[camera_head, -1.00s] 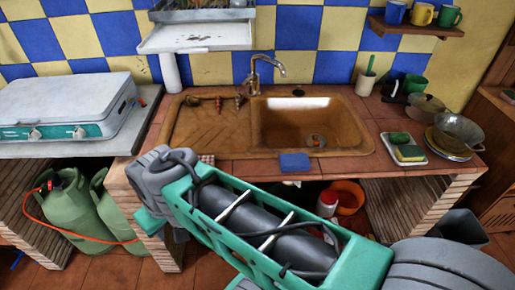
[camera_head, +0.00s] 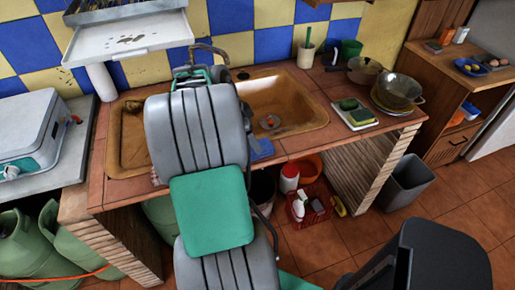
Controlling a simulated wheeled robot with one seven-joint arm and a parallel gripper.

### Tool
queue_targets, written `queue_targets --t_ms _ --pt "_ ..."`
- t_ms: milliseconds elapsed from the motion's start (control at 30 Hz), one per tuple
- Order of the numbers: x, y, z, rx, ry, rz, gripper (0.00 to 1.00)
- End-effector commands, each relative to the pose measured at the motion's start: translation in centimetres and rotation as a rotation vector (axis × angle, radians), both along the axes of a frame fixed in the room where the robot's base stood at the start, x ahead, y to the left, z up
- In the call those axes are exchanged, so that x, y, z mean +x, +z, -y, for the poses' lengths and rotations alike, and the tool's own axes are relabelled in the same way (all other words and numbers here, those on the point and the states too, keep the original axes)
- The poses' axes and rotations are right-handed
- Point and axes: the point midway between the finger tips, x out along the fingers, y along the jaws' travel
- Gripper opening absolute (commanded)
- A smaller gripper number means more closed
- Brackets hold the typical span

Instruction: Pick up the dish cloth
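A flat blue cloth-like piece (camera_head: 262,148) lies over the front edge of the brown sink (camera_head: 290,128), just right of my arm, which hides part of it. A small patch of red-and-white checked fabric (camera_head: 155,178) shows at the counter's front edge, left of my arm and mostly hidden. I cannot tell for sure which of these is the dish cloth. My arm reaches over the counter and sink. Its far end, where my gripper (camera_head: 192,74) seems to be, is near the tap, beyond the blue piece. The fingers are too small and covered to read.
A tray with sponges (camera_head: 355,113) and stacked bowls (camera_head: 397,92) stand at the counter's right. A stove (camera_head: 30,130) is at left. The tiled floor at right is fairly clear.

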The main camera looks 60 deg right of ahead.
Motion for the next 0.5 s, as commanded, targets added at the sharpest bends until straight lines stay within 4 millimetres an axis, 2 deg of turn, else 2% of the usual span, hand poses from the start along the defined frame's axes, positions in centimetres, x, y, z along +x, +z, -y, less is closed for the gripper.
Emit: queue_targets --t_ms 200,300,500 --pt "-1.0 -3.4 0.9 0.003 0.001 -0.002 0.82" --pt "-1.2 -4.5 1.3 0.001 0.004 0.000 0.82" --pt "-1.2 -4.8 1.3 0.000 0.005 0.002 0.82"
